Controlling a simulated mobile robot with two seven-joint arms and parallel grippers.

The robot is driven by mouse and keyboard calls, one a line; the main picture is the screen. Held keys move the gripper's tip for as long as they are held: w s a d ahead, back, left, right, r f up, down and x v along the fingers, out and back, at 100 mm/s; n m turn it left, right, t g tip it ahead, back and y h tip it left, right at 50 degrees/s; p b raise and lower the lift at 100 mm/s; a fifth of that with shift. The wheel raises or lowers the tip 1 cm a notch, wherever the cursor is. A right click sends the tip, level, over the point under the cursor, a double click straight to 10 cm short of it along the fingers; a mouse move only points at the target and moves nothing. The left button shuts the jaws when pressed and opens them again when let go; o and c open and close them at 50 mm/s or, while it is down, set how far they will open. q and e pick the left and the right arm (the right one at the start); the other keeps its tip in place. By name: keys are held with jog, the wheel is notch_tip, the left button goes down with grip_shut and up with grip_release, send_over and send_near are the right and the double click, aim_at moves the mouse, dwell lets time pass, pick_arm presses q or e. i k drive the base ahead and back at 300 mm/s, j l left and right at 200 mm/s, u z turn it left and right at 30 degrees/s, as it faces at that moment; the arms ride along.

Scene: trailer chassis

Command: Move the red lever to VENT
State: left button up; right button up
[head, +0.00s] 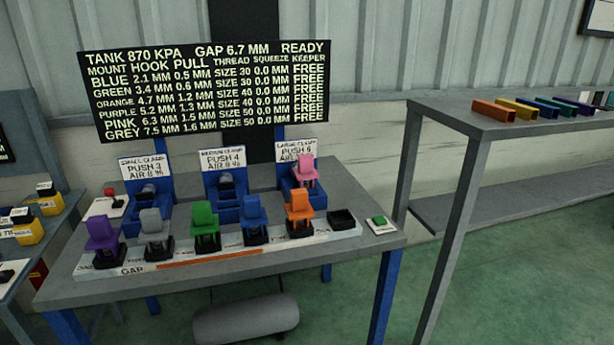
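A small red lever (110,192) stands on a pale plate (116,208) at the back left of the grey workbench (330,263). Its knob is red. The markings on the plate are too small to read, so I cannot tell which position the lever is in. Neither of my grippers is in view.
Blue clamp stands (228,207) line the bench's back; the right one holds a pink piece (305,171). Several coloured pieces, including a purple one (103,233), stand in a front rack. A green button (380,219) is at right. A grey shelf table (455,112) stands farther right.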

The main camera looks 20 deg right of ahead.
aim_at(109, 193)
jog(key=i+j+z, duration=0.1)
jog(key=i+j, duration=0.15)
jog(key=i+j+z, duration=0.15)
jog(key=j, duration=0.3)
jog(key=i+j+z, duration=0.1)
jog(key=i+j, duration=0.15)
jog(key=i+j+z, duration=0.1)
jog(key=j, duration=0.4)
jog(key=i, duration=0.1)
